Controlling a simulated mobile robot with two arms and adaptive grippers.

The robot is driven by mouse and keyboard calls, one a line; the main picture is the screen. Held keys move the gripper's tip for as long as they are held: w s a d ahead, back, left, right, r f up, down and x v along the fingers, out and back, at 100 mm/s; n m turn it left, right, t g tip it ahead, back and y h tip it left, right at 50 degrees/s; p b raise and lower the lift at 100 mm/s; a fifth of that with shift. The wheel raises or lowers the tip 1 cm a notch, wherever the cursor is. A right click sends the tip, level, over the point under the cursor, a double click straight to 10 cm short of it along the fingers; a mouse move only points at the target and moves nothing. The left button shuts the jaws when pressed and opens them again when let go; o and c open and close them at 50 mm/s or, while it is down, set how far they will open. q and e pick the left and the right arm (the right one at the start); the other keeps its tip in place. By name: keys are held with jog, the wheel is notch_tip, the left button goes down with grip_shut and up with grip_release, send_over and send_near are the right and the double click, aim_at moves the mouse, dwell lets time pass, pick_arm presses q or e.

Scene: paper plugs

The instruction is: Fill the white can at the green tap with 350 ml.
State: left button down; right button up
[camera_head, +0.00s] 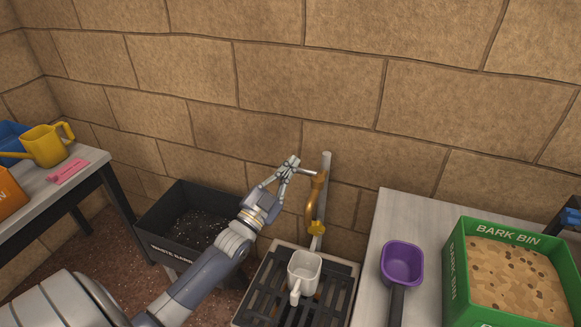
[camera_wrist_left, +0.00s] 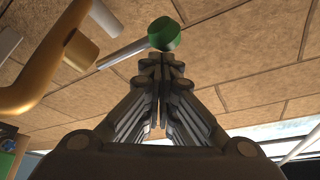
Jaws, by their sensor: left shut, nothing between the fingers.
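The white can (camera_head: 303,272) stands upright on the dark grate of the drain stand, its handle toward me. The brass tap (camera_head: 311,205) rises behind it on a grey upright pipe, its spout bending down above the can's far side. In the left wrist view, the tap's green knob (camera_wrist_left: 165,34) is just beyond my left fingertips (camera_wrist_left: 160,60); I cannot tell whether they touch it. In the head view my left gripper (camera_head: 292,163) is shut and empty beside the top of the tap, and the knob is not clearly seen there. I see no clear water stream. My right gripper is out of view.
A black waste bin (camera_head: 160,226) stands left of the drain stand (camera_head: 343,285). A purple scoop (camera_head: 402,262) and a green bark bin (camera_head: 452,270) are on the right table (camera_head: 375,238). A yellow watering can (camera_head: 44,147) and a pink item (camera_head: 68,170) are on the left table.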

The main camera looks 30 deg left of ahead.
pick_arm(q)
jog(key=shift+f, duration=0.1)
jog(key=shift+a+f+n+y, duration=0.1)
jog(key=shift+f+n+y, duration=0.6)
jog(key=shift+n, duration=0.75)
jog(key=shift+a+f+n+y, duration=0.1)
jog(key=shift+f+n+y, duration=0.3)
jog(key=shift+n+y, duration=0.75)
jog(key=shift+a+f+n+y, duration=0.1)
jog(key=shift+f+n+y, duration=0.45)
jog(key=shift+n, duration=1.15)
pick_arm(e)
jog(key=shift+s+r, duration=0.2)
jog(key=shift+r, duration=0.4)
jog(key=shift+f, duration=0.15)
